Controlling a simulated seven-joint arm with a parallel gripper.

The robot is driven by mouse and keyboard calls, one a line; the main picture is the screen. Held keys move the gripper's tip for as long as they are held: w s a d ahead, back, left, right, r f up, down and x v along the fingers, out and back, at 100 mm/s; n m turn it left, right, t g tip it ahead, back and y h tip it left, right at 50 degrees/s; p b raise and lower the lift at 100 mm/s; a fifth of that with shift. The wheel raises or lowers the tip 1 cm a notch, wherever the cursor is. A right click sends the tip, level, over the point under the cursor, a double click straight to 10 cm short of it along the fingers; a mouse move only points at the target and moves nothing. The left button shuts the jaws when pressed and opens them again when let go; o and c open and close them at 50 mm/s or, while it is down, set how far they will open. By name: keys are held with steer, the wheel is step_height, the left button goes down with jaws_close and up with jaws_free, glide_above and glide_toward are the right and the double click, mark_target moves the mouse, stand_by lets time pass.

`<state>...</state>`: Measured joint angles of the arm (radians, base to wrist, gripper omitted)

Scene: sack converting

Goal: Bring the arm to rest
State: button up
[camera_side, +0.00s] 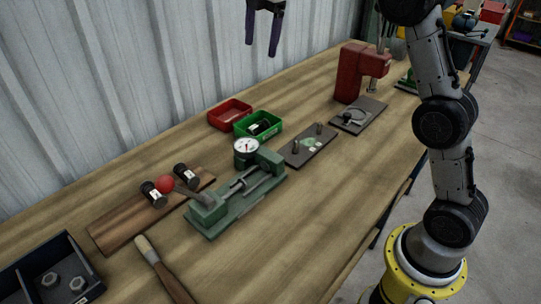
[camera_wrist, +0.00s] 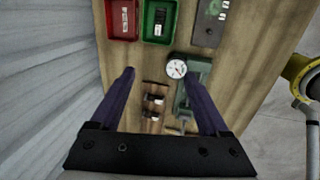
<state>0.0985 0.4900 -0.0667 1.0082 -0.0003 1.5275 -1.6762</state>
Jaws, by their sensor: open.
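My gripper (camera_side: 262,44) hangs high above the back of the wooden bench, near the corrugated wall, at the top of the side view. Its two dark purple fingers point down and are apart, with nothing between them. In the wrist view my gripper (camera_wrist: 163,95) is also open and empty, with the bench far below. My arm rises at the right of the side view, and its upper part runs out of the picture.
The bench (camera_side: 320,212) holds a green fixture (camera_side: 225,213) with a dial gauge (camera_side: 246,149), a red bin (camera_side: 229,113), a green bin (camera_side: 272,130), a red press (camera_side: 352,75) and a dark tray (camera_side: 25,275). The corrugated wall (camera_side: 100,70) stands close behind my gripper.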

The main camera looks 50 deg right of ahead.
steer(key=s+a+r+m+t, duration=0.1)
steer(key=s+a+r+m, duration=0.15)
steer(key=s, duration=0.85)
steer(key=s+a+r+m+t, duration=0.2)
steer(key=s+r+m, duration=0.1)
steer(key=s, duration=0.8)
steer(key=s+f+m, duration=1.2)
steer(key=f, duration=0.3)
steer(key=shift+s+a+f+t, duration=0.25)
steer(key=shift+s+t, duration=0.05)
steer(key=shift+m, duration=0.25)
